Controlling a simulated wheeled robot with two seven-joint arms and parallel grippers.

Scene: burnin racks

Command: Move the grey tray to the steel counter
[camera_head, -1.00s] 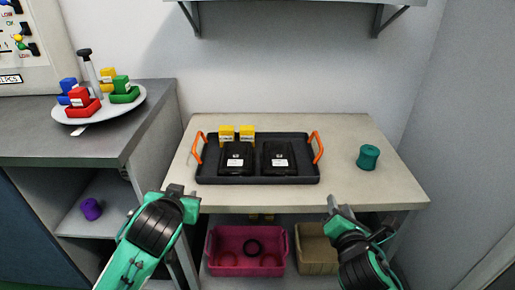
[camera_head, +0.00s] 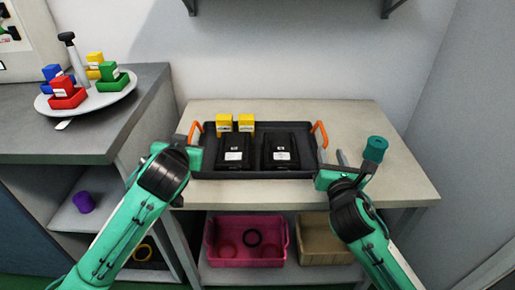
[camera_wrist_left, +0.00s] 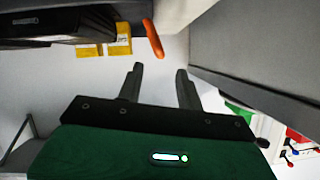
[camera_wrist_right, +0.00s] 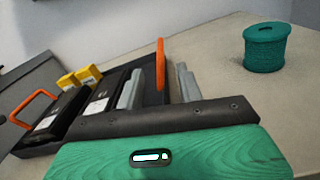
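The dark grey tray (camera_head: 258,174) with two orange handles sits on the pale table. It holds two black boxes (camera_head: 233,151) with white labels and two yellow blocks (camera_head: 246,122) at its back left. My left gripper (camera_head: 191,136) is at the left handle (camera_head: 196,133); in the left wrist view its fingers (camera_wrist_left: 160,85) are apart, with that handle beyond them. My right gripper (camera_head: 331,158) is at the right handle (camera_head: 320,134); in the right wrist view its fingers (camera_wrist_right: 160,85) are apart, with the handle between or just beyond them.
A grey counter (camera_head: 100,131) at the left bears a round white plate (camera_head: 90,101) with coloured blocks. A teal spool (camera_wrist_right: 265,48) stands on the table right of the tray. A pink bin (camera_head: 247,258) and a tan bin (camera_head: 322,248) are on the shelf below.

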